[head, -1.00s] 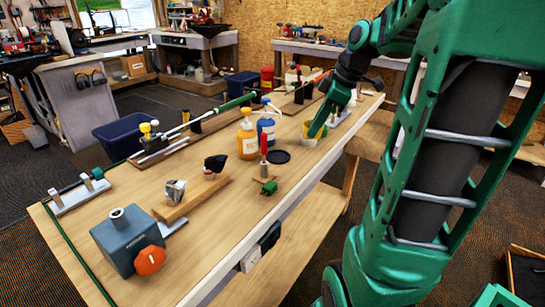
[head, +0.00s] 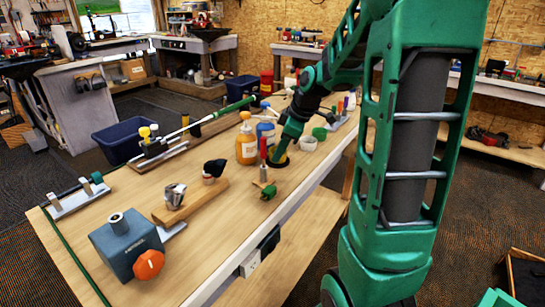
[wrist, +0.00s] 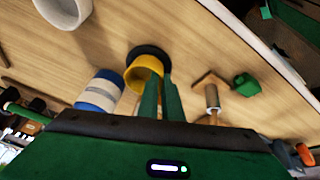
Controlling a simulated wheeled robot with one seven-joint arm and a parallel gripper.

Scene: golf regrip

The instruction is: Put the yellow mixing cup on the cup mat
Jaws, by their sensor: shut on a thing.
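The yellow mixing cup (wrist: 139,76) shows in the wrist view at the tips of my gripper (wrist: 160,78). My gripper is shut on the cup's right side. The cup mat, a round black disc (wrist: 150,49), shows behind the cup in that view, partly covered by it. In the head view my gripper (head: 279,156) points down at the mat (head: 287,163), and the cup is mostly hidden there. I cannot tell whether the cup's base touches the mat or is slightly above it.
An orange bottle (head: 246,146) and a blue-and-white bottle (wrist: 100,92) stand left of the mat. A white cup (head: 308,144) stands to its right.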

